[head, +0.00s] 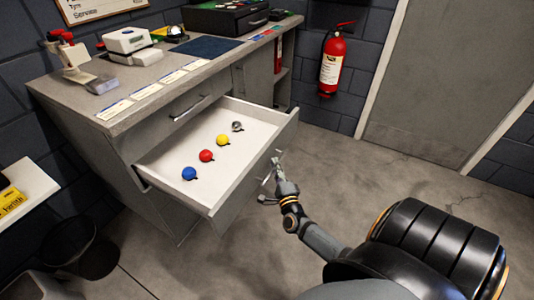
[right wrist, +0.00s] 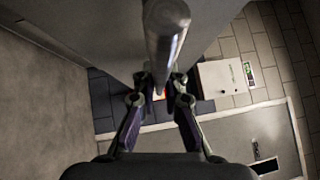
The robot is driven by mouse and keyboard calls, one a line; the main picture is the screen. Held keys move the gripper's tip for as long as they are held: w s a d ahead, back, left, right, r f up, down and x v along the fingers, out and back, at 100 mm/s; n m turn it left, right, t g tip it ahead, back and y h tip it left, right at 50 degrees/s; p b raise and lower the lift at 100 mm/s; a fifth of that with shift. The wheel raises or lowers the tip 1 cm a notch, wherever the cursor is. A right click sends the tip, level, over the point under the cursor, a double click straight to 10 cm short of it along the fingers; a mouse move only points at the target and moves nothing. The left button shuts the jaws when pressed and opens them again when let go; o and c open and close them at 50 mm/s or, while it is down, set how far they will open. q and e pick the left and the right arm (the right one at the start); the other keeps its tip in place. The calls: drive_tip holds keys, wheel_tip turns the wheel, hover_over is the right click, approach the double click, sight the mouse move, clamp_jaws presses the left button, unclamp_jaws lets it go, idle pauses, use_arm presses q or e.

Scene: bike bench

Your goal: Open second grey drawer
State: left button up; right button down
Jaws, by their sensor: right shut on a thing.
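The second grey drawer (head: 232,191) is pulled well out of the bench, below a closed top drawer (head: 180,108). Its white inside holds several small round things: blue (head: 189,173), red (head: 206,156), yellow (head: 222,140) and silver (head: 238,126). My right gripper (head: 277,174) is at the front of this drawer, shut on its handle. In the right wrist view the metal handle bar (right wrist: 166,40) runs between the fingers of the gripper (right wrist: 160,85). The exact contact is partly hidden. My left gripper does not show.
The grey bench top (head: 118,118) carries a white device (head: 125,40), a blue mat (head: 206,46) and a black case (head: 225,20). A red fire extinguisher (head: 332,62) hangs on the wall. A black bin (head: 68,238) stands at left. The floor right of the drawer is clear.

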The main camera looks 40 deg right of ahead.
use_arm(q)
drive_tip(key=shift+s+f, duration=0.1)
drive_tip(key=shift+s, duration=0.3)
use_arm(e)
drive_tip(key=shift+s+d+f, duration=0.1)
drive_tip(key=shift+s+d, duration=0.2)
drive_tip(key=shift+s, duration=0.45)
drive_tip(key=c, duration=1.4)
unclamp_jaws()
drive_tip(key=v, duration=1.2)
